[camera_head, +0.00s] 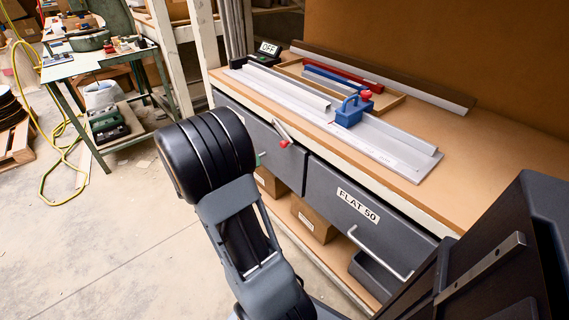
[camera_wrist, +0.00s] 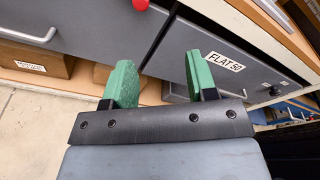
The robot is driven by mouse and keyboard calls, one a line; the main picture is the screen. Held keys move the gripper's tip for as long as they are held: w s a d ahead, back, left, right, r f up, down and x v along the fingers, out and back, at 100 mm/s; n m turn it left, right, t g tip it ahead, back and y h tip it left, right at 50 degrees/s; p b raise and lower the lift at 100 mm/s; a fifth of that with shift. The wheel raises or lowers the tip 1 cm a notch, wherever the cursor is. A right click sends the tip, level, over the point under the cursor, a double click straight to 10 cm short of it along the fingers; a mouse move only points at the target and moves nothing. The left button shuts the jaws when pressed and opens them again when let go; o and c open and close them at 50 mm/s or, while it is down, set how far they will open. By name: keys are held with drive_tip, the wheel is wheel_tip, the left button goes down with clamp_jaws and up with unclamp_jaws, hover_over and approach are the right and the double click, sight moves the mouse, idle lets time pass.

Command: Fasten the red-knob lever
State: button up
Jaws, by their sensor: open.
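A lever with a pale metal arm and a red knob (camera_head: 284,143) is on the grey drawer front, near the gap between the two drawers. Its arm slants down and to the right from the bench edge. In the wrist view, a red knob (camera_wrist: 141,4) shows at the top edge, cut off by the frame. My gripper (camera_wrist: 158,80) has two green fingers spread apart with nothing between them, below the knob and in front of the drawers. In the head view, only a bit of green finger (camera_head: 260,158) shows past my dark wrist.
A blue block (camera_head: 350,111) with its own red knob sits on metal rails on the bench (camera_head: 490,160). The right drawer (camera_head: 368,210) reads "FLAT 50". Cardboard boxes (camera_head: 313,218) sit below. Floor at left is open.

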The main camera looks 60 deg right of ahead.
sight(282, 146)
drive_tip(key=s+d+f+n+b, duration=0.1)
drive_tip(key=d, duration=0.4)
drive_tip(key=s+d+f+n+h+b, duration=0.1)
drive_tip(key=d+b, duration=0.1)
drive_tip(key=d, duration=0.3)
drive_tip(key=s+d+n+h+b, duration=0.1)
drive_tip(key=d, duration=0.4)
drive_tip(key=shift+d+f+b, duration=0.3)
drive_tip(key=shift+f+b, duration=0.1)
clamp_jaws()
